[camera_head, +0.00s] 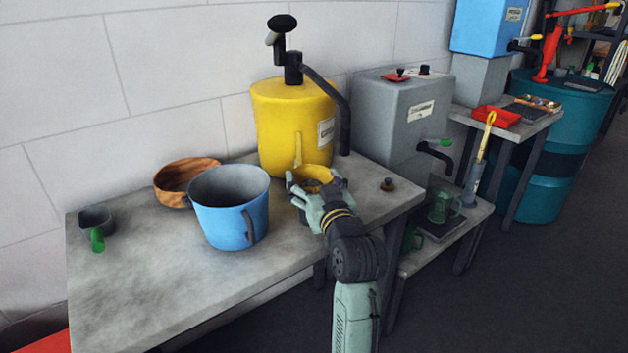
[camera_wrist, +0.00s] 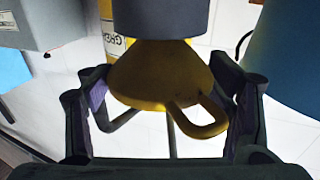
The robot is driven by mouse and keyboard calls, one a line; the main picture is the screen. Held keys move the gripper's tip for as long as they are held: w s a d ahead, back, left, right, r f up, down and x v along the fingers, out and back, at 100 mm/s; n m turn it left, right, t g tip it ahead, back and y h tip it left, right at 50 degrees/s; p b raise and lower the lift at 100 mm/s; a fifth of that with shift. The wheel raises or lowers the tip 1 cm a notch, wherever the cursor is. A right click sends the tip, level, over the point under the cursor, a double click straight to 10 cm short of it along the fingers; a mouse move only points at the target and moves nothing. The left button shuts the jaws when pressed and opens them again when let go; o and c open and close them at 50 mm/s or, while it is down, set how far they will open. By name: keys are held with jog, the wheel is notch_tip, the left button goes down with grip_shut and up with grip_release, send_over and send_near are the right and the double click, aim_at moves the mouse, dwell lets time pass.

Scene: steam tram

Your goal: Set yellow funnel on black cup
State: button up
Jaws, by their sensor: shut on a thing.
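The yellow funnel (camera_head: 313,173) is between the fingers of my gripper (camera_head: 316,188), above the table in front of the yellow drum. The upside-down wrist view shows the funnel (camera_wrist: 158,78) with its loop handle between the fingers of my gripper (camera_wrist: 165,112). A dark cylinder, apparently the black cup (camera_wrist: 160,18), is at the funnel's narrow end, which is lower in the scene. The two meet in this picture, but I cannot tell whether they touch. In the head view my gripper and the funnel mostly hide this cup.
A blue mug (camera_head: 231,215) stands just left of my gripper, with a wooden bowl (camera_head: 172,184) behind it. A dark scoop with a green handle (camera_head: 96,224) lies far left. The yellow drum (camera_head: 285,125) stands behind. The table's (camera_head: 140,290) front left is clear.

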aim_at(318, 189)
jog(key=shift+f+b, duration=0.6)
jog(key=shift+f, duration=0.25)
jog(key=o, duration=1.3)
jog(key=shift+c, duration=0.2)
jog(key=shift+s, duration=0.15)
jog(key=shift+s+d+r+p, duration=0.15)
jog(key=shift+s+d+r, duration=0.1)
jog(key=shift+s, duration=0.5)
jog(key=shift+s+d+r+p, duration=0.1)
jog(key=shift+s+d+r, duration=0.1)
jog(key=shift+s, duration=0.55)
jog(key=shift+s+d+r+p, duration=0.15)
jog(key=shift+s+d, duration=0.1)
jog(key=shift+s, duration=0.5)
jog(key=shift+r, duration=0.1)
